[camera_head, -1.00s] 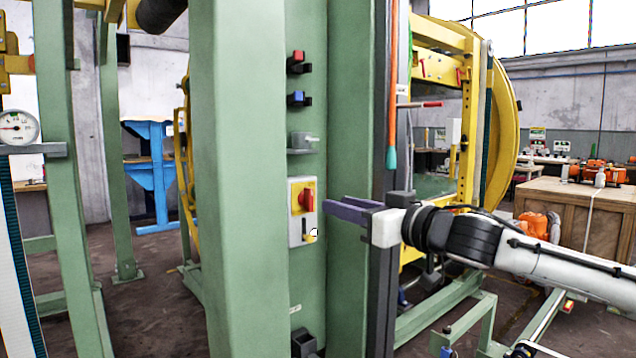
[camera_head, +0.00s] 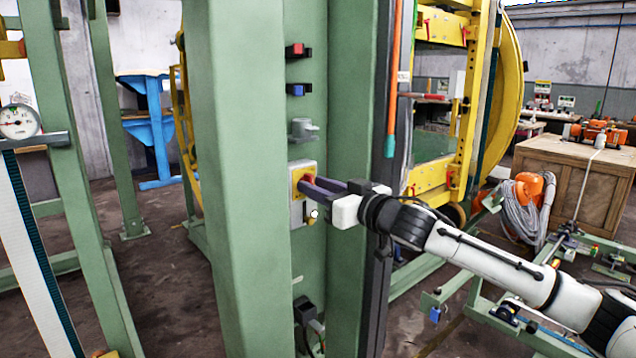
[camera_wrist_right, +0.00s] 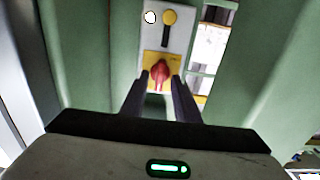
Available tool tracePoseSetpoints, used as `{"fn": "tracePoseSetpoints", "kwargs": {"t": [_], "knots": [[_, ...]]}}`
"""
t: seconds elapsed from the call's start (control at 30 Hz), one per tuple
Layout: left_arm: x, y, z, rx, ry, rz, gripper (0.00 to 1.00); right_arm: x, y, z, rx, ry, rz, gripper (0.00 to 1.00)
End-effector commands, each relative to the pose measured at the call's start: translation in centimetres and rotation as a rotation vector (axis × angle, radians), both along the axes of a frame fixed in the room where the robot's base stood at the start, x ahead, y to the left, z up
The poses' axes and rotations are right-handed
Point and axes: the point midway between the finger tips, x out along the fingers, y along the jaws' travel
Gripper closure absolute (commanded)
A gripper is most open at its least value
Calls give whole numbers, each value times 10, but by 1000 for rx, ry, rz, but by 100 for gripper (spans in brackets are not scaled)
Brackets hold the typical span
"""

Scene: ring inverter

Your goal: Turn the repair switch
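The repair switch is a red rotary knob (camera_head: 309,177) on a yellow plate, on a grey box (camera_head: 297,215) fixed to the green column. In the right wrist view the red knob (camera_wrist_right: 160,72) sits ahead, in front of the yellow plate (camera_wrist_right: 149,60). My right gripper (camera_head: 308,185) has its dark fingers at the knob and partly hides it in the head view. In the wrist view the fingers (camera_wrist_right: 160,80) are open, one on each side of the knob, with small gaps visible. My left gripper is not in view.
A yellow-tipped lever (camera_wrist_right: 169,18) is on the same box. Above the box are a grey handle (camera_head: 303,130), a blue button (camera_head: 297,90) and a red button (camera_head: 297,50). Green column walls (camera_head: 240,200) stand on both sides of the recess.

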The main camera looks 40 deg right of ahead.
Motion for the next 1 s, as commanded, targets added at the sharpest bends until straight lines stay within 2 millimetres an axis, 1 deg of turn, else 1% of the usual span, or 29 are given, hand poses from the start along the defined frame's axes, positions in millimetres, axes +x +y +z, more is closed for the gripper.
{"fn": "tracePoseSetpoints", "kwargs": {"t": [0.1,0.13,0.2,0.3,0.67,0.87,1.0], "knots": [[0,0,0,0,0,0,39,0,0,0,0,0,0,72],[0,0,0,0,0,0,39,0,0,0,0,0,0,74],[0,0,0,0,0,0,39,0,0,0,0,0,0,85],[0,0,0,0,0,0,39,0,0,0,0,0,0,100],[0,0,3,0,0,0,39,0,0,1,-33,-2,0,100],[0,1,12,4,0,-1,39,-1,0,2,-132,-9,-1,100],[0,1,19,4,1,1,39,0,1,3,-243,-19,-1,100]]}}
